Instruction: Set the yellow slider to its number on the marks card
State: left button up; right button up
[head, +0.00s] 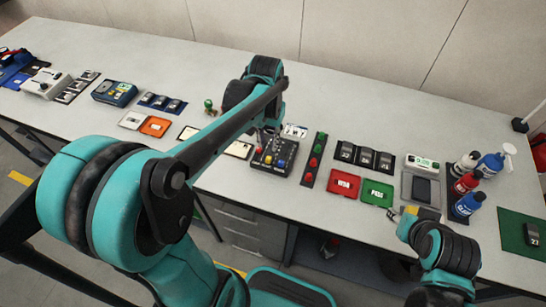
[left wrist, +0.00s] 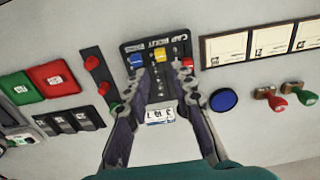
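The slider box (head: 271,158) is a dark panel on the bench with blue, yellow and red knobs; it also shows in the left wrist view (left wrist: 133,46). The yellow slider (left wrist: 160,50) is the middle knob, near the panel's lettered end. My left gripper (left wrist: 160,76) is open over the panel. The yellow knob shows between and just beyond its fingertips, with no clear contact. The white marks card (left wrist: 160,117) lies behind the box, seen between the fingers; its small figures are hard to read. My right gripper (head: 408,216) is at the bench's front right, its fingers unclear.
A strip with red and green buttons (head: 314,160) stands right of the box. Red (head: 344,185) and green (head: 377,193) trays and several dark numbered blocks lie farther right. Framed cards (left wrist: 240,47), a blue round pad (left wrist: 223,100) and stamps (left wrist: 275,100) are on the other side.

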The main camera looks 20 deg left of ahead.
aim_at(269, 158)
pick_arm(q)
jog(key=shift+w+f, duration=0.15)
jog(key=shift+f, duration=0.15)
notch_tip(269, 158, down, 8)
jog(key=b, duration=0.3)
jog(key=shift+r, duration=0.25)
grip_shut()
